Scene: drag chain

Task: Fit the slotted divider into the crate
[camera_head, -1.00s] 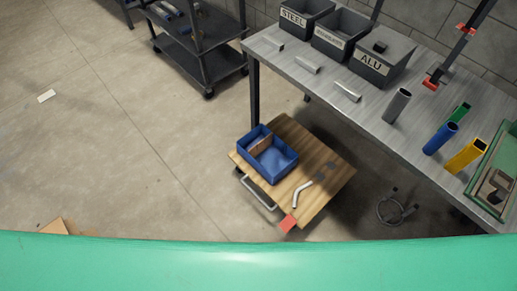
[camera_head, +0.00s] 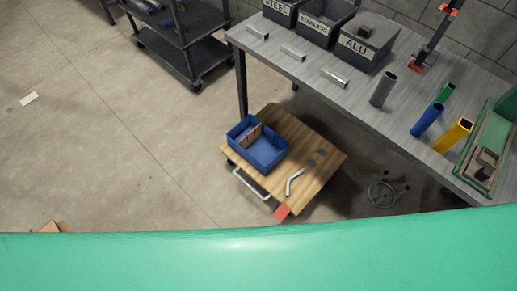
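A blue crate (camera_head: 268,157) stands on the left part of a low wooden cart top. A brown divider (camera_head: 252,134) is upright inside the crate, toward its upper left end. It appears to stand across the crate; whether it sits fully in any slots is too small to tell. Neither of my grippers shows in the head view.
The wooden cart top (camera_head: 318,172) also holds a bent metal tube (camera_head: 294,181) and a red piece (camera_head: 282,212). A grey workbench (camera_head: 355,100) with labelled bins (camera_head: 366,45) and coloured tubes stands right of it. A dark shelf cart (camera_head: 185,50) stands behind.

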